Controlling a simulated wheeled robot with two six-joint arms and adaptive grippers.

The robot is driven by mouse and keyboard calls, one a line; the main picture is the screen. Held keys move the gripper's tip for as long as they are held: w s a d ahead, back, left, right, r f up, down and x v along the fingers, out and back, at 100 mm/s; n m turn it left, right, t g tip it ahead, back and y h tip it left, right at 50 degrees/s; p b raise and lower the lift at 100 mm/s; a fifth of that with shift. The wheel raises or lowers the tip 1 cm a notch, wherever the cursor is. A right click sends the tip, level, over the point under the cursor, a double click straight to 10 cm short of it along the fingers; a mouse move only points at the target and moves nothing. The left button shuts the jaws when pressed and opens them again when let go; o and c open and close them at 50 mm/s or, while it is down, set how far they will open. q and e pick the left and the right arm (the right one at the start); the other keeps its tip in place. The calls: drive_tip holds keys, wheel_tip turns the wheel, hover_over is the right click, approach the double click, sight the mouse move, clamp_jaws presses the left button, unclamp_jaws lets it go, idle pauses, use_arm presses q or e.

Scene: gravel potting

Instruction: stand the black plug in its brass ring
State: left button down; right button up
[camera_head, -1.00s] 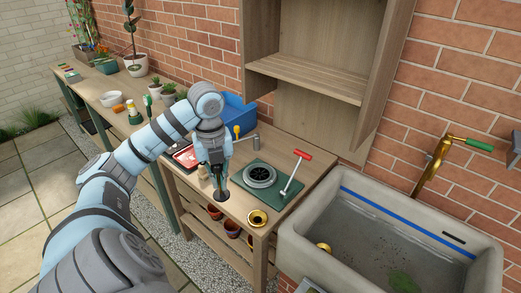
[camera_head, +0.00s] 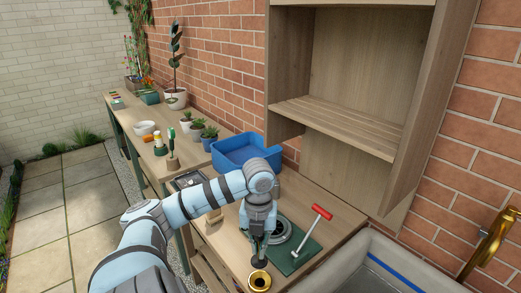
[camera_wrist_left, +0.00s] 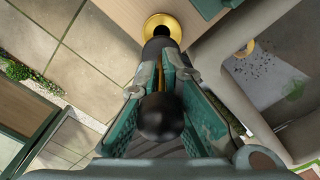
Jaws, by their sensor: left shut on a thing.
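The black plug (camera_head: 258,264) is held in my left gripper (camera_head: 258,240), which is shut on its shaft. The brass ring (camera_head: 260,281) lies on the wooden bench near its front edge, directly below the plug in the head view. In the left wrist view the plug's round black knob (camera_wrist_left: 160,118) sticks out toward the camera between the jaws (camera_wrist_left: 160,85). The far end of the plug overlaps the brass ring (camera_wrist_left: 165,22) there. I cannot tell whether the plug touches the ring or hangs just above it. My right gripper is out of view.
A blue tub (camera_head: 240,150) stands behind. The stone sink (camera_head: 350,262) adjoins the bench at right. Potted plants stand at the back left.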

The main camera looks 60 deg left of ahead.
sight(260, 266)
use_arm(q)
drive_tip(key=f, duration=0.3)
drive_tip(key=f+b, duration=0.1)
drive_tip(key=f, duration=0.4)
drive_tip(key=shift+w+f, duration=0.25)
drive_tip(key=shift+f, duration=0.15)
drive_tip(key=shift+s, duration=0.1)
drive_tip(key=shift+f, duration=0.15)
drive_tip(key=c, duration=1.8)
unclamp_jaws()
drive_tip(key=shift+o, duration=0.2)
wheel_tip(260, 266, up, 12)
drive_tip(key=shift+r+p, duration=0.2)
drive_tip(key=shift+p, duration=0.8)
